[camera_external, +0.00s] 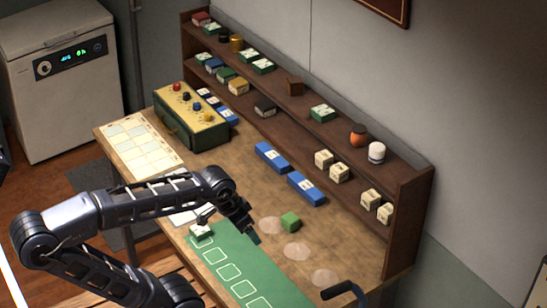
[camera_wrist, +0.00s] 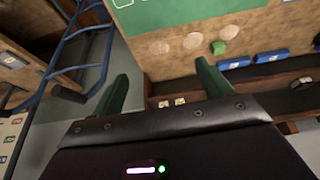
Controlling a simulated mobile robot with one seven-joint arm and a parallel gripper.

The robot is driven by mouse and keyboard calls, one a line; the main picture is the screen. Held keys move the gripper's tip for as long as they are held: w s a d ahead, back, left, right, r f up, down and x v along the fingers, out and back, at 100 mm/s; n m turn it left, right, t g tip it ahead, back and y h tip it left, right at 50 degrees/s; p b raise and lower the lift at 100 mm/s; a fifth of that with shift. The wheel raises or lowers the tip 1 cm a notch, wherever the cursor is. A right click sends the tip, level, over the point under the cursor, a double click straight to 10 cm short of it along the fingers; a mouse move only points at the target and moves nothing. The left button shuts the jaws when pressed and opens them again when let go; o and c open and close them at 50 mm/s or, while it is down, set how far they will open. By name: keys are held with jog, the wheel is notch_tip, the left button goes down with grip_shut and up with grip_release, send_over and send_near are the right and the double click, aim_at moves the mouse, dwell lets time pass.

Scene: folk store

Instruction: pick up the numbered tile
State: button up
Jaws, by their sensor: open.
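My gripper (camera_external: 250,230) is above the table, to the right of that piece and left of a small green block (camera_external: 290,221). In the wrist view my gripper (camera_wrist: 162,86) has its two green fingers wide apart with nothing between them. The green mat (camera_wrist: 180,12) and the green block (camera_wrist: 219,47) show beyond the fingers. The white-topped piece is not seen there.
Blue boxes (camera_external: 271,156) and cream cubes (camera_external: 339,173) stand along the wooden shelf (camera_external: 290,110), which holds more tile-like pieces. A yellow-topped control box (camera_external: 190,110) stands at the table's left. A cream grid sheet (camera_external: 142,148) lies there. Pale discs (camera_external: 297,251) lie beside the mat.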

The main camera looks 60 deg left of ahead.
jog(key=w+a+f+m+g+y, duration=0.1)
jog(key=w+a+f+m+g, duration=0.15)
jog(key=w+a+m, duration=0.4)
jog(key=m+g+h, duration=0.2)
jog(key=m+h, duration=0.1)
jog(key=m, duration=0.8)
send_over(200, 228)
notch_tip(200, 228, down, 25)
jog(key=shift+a+r, duration=0.1)
jog(key=shift+f, duration=2.65)
jog(key=shift+a, duration=0.1)
